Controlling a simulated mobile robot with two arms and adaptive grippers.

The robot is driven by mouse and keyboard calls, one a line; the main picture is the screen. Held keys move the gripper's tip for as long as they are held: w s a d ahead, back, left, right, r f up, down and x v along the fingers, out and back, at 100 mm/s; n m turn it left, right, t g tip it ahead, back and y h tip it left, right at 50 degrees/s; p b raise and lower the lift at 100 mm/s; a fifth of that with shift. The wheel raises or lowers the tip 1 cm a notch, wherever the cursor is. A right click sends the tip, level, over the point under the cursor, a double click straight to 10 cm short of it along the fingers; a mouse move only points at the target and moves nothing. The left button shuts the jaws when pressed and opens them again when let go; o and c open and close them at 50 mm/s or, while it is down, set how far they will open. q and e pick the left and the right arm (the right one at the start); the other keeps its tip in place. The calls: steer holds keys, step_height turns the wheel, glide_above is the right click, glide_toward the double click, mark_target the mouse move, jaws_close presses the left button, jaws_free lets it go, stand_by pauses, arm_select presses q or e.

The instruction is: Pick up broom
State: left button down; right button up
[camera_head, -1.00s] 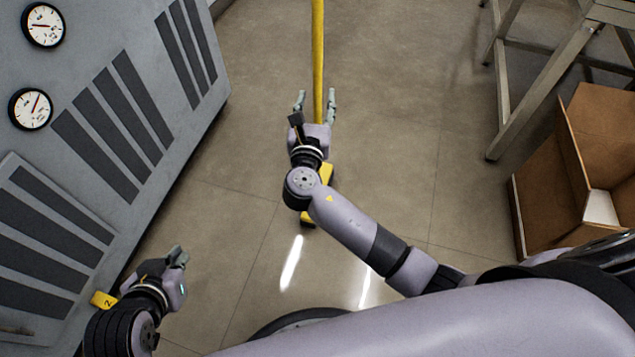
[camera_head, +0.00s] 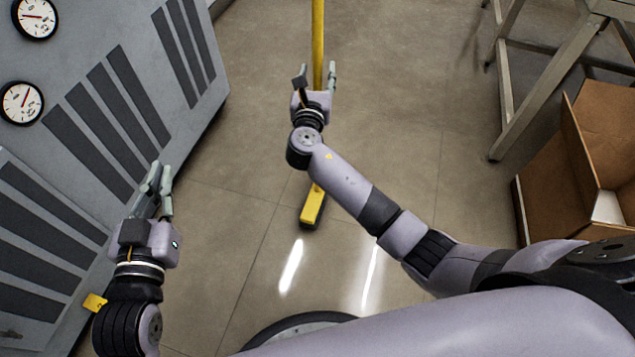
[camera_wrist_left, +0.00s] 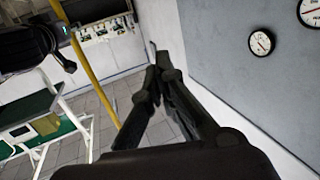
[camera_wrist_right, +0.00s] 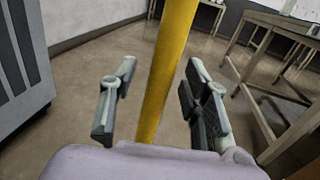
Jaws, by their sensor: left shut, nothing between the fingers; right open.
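The broom is upright, with a yellow handle (camera_head: 318,40) rising past the top of the head view and a yellow head (camera_head: 313,205) on the floor. My right gripper (camera_head: 317,78) is open, with its fingers on either side of the handle. The right wrist view shows the handle (camera_wrist_right: 166,75) between the two open fingers (camera_wrist_right: 160,105), apart from both. My left gripper (camera_head: 160,180) is shut and empty, beside the grey cabinet. The left wrist view shows its closed fingers (camera_wrist_left: 160,90) and the yellow handle (camera_wrist_left: 88,70) farther off at left.
A grey cabinet (camera_head: 110,120) with gauges stands along the left. A metal-legged table (camera_head: 550,85) and an open cardboard box (camera_head: 590,160) stand at the right. The floor (camera_head: 240,130) around the broom is clear.

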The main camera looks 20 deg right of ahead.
steer(key=shift+w+d, duration=0.25)
steer(key=shift+w, duration=0.2)
steer(key=shift+c, duration=0.2)
jaws_close()
steer(key=shift+r, duration=0.15)
stand_by(0.4)
